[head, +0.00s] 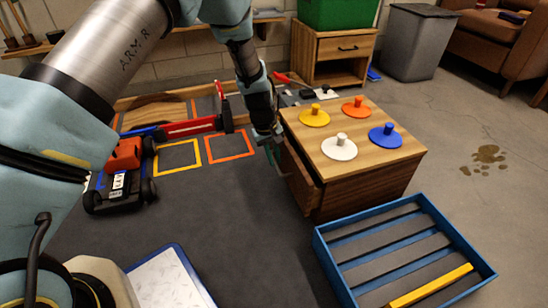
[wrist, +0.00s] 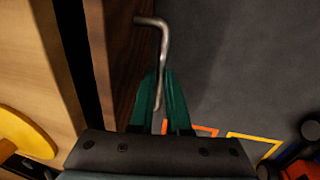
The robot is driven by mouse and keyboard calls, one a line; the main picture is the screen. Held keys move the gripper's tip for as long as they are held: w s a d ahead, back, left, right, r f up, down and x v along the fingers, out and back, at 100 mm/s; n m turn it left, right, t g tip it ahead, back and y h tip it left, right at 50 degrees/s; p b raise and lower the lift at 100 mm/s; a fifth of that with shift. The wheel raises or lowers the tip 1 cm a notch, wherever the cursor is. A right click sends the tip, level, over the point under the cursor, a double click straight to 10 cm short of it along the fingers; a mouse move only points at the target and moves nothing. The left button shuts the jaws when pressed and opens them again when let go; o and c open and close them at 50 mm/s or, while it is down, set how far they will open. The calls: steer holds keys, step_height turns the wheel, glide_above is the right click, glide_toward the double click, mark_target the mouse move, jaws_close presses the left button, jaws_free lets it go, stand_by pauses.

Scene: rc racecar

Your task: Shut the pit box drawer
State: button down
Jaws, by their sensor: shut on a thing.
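The wooden pit box (head: 370,185) stands right of centre in the head view, with coloured knobbed discs on top. Its drawer (head: 300,180) sticks out a little on the left side. In the wrist view, a dark gap separates the brown drawer front (wrist: 122,50) from the pale box top (wrist: 35,60). A bent metal handle (wrist: 163,45) projects from the drawer front. My gripper (head: 270,140) is at the drawer's far end; its green fingers (wrist: 161,88) are closed around the handle's free length. The drawer's inside is hidden.
A blue slatted tray (head: 325,250) lies in front of the box. A toy car (head: 120,185) and yellow (head: 178,156) and orange (head: 230,146) outlined squares lie to the left. The dark surface left of the drawer is clear. A cabinet (head: 335,50) stands behind.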

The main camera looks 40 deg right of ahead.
mark_target(286, 155)
stand_by(0.8)
steer(key=d+p, duration=0.1)
steer(key=s+d+p, duration=0.1)
steer(key=shift+s+d+r, duration=0.1)
steer(key=shift+d+r, duration=0.05)
steer(key=shift+d, duration=0.25)
steer(key=shift+s+d, duration=0.1)
steer(key=shift+d, duration=0.3)
steer(key=c, duration=0.9)
jaws_free()
steer(key=r+p, duration=0.1)
steer(key=r, duration=0.2)
steer(key=a+r+p, duration=0.1)
steer(key=r+p, duration=0.1)
steer(key=r, duration=0.2)
steer(key=a+r+p, duration=0.1)
steer(key=r, duration=0.2)
steer(key=shift+w+r+p, duration=0.15)
steer(key=shift+w+p, duration=0.15)
